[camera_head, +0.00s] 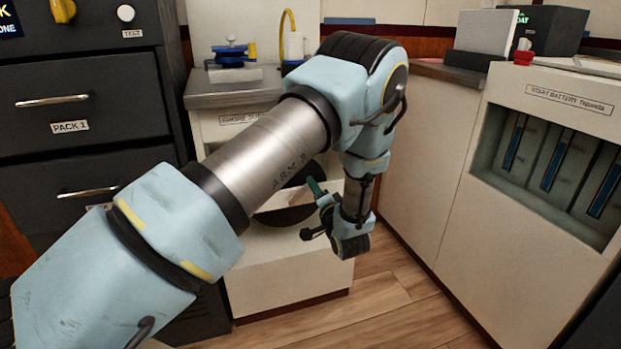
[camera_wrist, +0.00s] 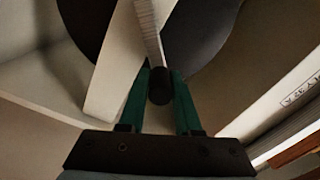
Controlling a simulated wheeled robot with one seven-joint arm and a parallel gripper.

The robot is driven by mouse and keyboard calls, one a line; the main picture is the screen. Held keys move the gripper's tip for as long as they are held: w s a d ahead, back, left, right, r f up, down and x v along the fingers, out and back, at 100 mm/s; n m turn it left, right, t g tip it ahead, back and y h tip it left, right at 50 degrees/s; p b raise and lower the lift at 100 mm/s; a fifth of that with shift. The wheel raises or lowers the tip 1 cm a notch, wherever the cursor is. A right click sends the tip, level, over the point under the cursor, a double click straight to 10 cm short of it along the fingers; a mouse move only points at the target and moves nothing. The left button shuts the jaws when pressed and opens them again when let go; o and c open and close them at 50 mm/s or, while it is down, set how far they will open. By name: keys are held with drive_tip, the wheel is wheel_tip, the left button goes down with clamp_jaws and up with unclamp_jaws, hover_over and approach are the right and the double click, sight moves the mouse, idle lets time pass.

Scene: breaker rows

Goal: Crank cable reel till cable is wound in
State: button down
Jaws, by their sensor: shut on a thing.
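The cable reel's dark round disc (camera_head: 287,215) shows on the front of a white cabinet, partly hidden behind my arm in the head view. In the wrist view, dark disc parts (camera_wrist: 207,35) lie behind a pale crank arm (camera_wrist: 148,25). A black crank knob (camera_wrist: 160,88) sits between the green fingers of my gripper (camera_wrist: 161,76), which is shut on it. In the head view, my gripper (camera_head: 315,188) is in front of the reel, with one green finger showing. The knob is not clear there. I cannot make out the cable.
A labelled white cabinet (camera_head: 225,127) bears a blue tool (camera_head: 232,52) on its grey top. Dark drawers (camera_head: 75,100) stand at left. A battery cabinet (camera_head: 550,150) with an open recess stands at right. Wooden floor (camera_head: 400,290) is clear in front.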

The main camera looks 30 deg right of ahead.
wheel_tip(320, 180, down, 10)
drive_tip(key=m, duration=1.6)
drive_tip(key=shift+d+f+m, duration=0.15)
drive_tip(key=shift+m, duration=0.15)
drive_tip(key=c, duration=0.7)
unclamp_jaws()
drive_tip(key=shift+b, duration=0.3)
drive_tip(key=shift+s+f, duration=0.1)
drive_tip(key=shift+s, duration=0.05)
drive_tip(key=s, duration=0.3)
drive_tip(key=s+a, duration=0.1)
drive_tip(key=s, duration=0.3)
drive_tip(key=s+p, duration=0.1)
drive_tip(key=s, duration=0.2)
drive_tip(key=shift+s+a, duration=0.2)
drive_tip(key=shift+s, duration=0.05)
